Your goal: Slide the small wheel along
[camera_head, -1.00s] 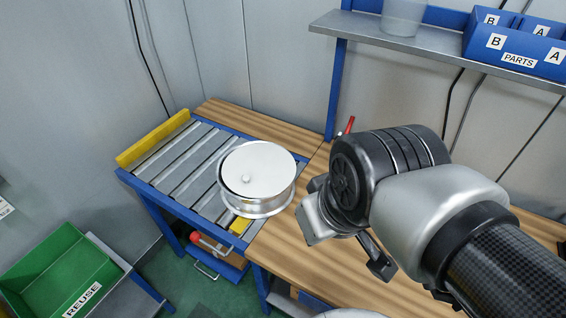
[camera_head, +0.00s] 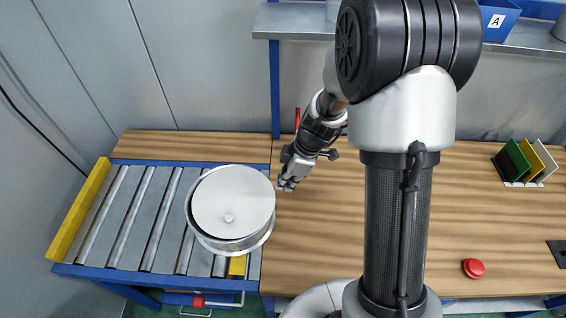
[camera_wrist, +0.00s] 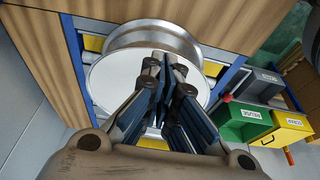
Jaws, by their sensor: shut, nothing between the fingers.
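The small wheel (camera_head: 232,203) is a silver rim with a white disc face and a small knob. It lies on the right end of the grey roller conveyor (camera_head: 123,222), beside the wooden bench. My gripper (camera_head: 287,184) is shut and empty, just to the right of the wheel over the bench edge. In the wrist view the wheel (camera_wrist: 112,84) is straight ahead, and my gripper (camera_wrist: 165,62) overlaps its face. I cannot tell whether the fingertips touch the rim.
A yellow end stop (camera_head: 80,208) closes the conveyor's left end. Rollers between it and the wheel are bare. A red button (camera_head: 473,268) and a rack of coloured plates (camera_head: 525,162) stand on the bench at right. Green (camera_wrist: 243,124) and yellow bins show in the wrist view.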

